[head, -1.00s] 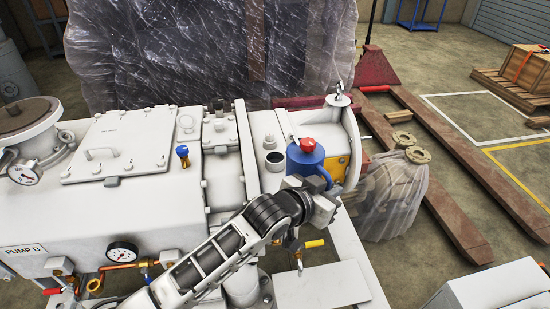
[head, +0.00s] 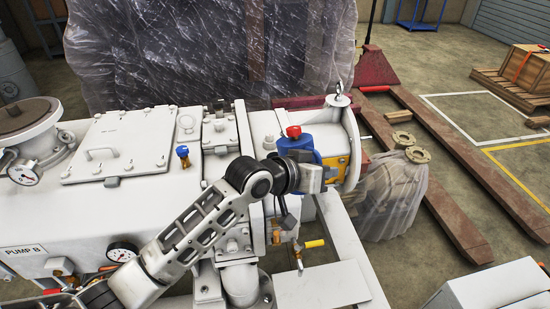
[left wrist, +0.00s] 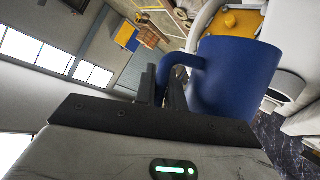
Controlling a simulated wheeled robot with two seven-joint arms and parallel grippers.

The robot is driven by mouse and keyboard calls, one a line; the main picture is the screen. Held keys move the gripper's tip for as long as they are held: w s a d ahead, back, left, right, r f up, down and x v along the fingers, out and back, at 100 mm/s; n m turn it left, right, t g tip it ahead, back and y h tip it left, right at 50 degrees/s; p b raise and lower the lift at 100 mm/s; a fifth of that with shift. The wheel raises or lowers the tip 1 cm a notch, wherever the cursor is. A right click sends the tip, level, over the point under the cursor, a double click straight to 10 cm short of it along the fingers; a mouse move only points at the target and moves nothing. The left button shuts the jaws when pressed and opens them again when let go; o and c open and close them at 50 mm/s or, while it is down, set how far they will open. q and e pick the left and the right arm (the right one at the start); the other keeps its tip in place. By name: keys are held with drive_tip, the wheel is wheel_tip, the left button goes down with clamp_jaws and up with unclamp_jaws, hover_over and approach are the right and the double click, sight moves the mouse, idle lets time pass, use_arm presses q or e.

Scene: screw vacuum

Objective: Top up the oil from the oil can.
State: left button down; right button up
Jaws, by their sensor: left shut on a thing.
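The blue oil can (head: 298,144) with a red top (head: 293,131) is at the right end of the white pump (head: 235,135). My left gripper (head: 318,175) is shut on its handle, which shows in the left wrist view beside the blue can body (left wrist: 235,85). The can is held over the pump's end housing; I cannot tell whether it touches it. The pump's small round filler neck is hidden behind my arm and the can in the head view. The can's spout cannot be made out. My right gripper is not in view.
A pressure gauge (head: 122,251) and a yellow-handled valve (head: 314,244) sit on the pump's front. A plastic-wrapped load (head: 210,55) stands behind. A wrapped part (head: 395,195) and red pallet forks (head: 440,185) lie to the right.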

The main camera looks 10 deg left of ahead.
sight(310, 147)
use_arm(q)
drive_tip(key=shift+w+a+r+n+g+h+b, duration=0.3)
drive_tip(key=shift+w+a+r+n+b, duration=0.15)
drive_tip(key=shift+w+r+n, duration=0.1)
drive_tip(key=shift+n+g+h, duration=0.3)
drive_tip(key=shift+n+h, duration=0.05)
drive_tip(key=shift+h, duration=0.05)
drive_tip(key=r, duration=0.1)
drive_tip(key=r+p, duration=0.1)
drive_tip(key=w+a+r, duration=0.1)
drive_tip(key=shift+r, duration=0.4)
drive_tip(key=shift+w+a+r, duration=0.1)
drive_tip(key=shift+a+r, duration=0.05)
drive_tip(key=shift+r, duration=0.1)
drive_tip(key=shift+w+f+n, duration=0.1)
drive_tip(key=shift+f+n, duration=0.1)
drive_tip(key=shift+n, duration=0.1)
drive_tip(key=shift+w+a+r+n+g+h+b, duration=0.25)
drive_tip(key=shift+r+n+g+h+b, duration=0.1)
drive_tip(key=shift+b, duration=0.1)
drive_tip(key=shift+w+a+r+n, duration=0.1)
drive_tip(key=shift+a+r+n, duration=0.1)
drive_tip(key=shift+r+n, duration=0.3)
drive_tip(key=shift+r, duration=0.15)
drive_tip(key=shift+w+a+r+h, duration=0.15)
drive_tip(key=shift+r+h, duration=0.25)
drive_tip(key=shift+h, duration=0.05)
